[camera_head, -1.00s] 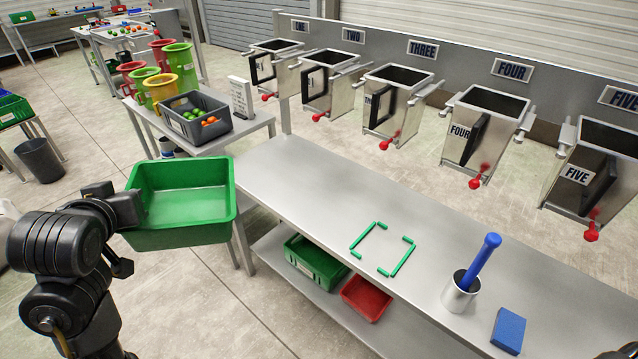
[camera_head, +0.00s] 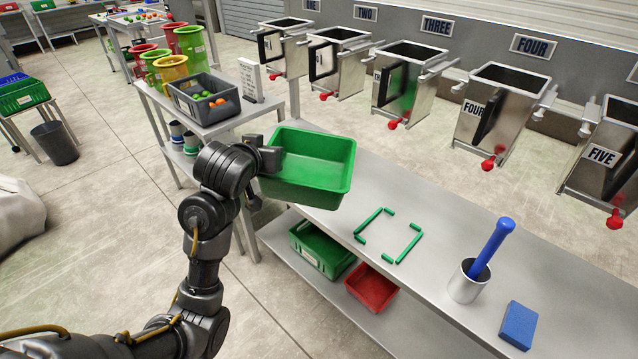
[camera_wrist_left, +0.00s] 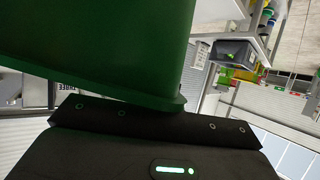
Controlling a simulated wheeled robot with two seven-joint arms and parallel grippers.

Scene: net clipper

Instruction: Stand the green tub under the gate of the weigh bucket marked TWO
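The green tub (camera_head: 312,165) is empty and upright, held in the air over the left end of the steel bench. My left gripper (camera_head: 268,160) is shut on its left wall. In the left wrist view the green tub (camera_wrist_left: 110,45) fills the upper left, and the fingertips are hidden. The weigh bucket under the TWO sign (camera_head: 366,13) is a steel hopper (camera_head: 335,68) with a black handle and a red knob (camera_head: 326,96) low at its front. It hangs behind the bench, beyond the tub. My right gripper is not in view.
The bench (camera_head: 390,195) carries green corner strips (camera_head: 370,222), a steel cup with a blue-handled tool (camera_head: 470,280) and a blue block (camera_head: 518,325). Other hoppers hang either side of TWO. A side table at left holds a grey crate (camera_head: 205,108) and coloured jugs.

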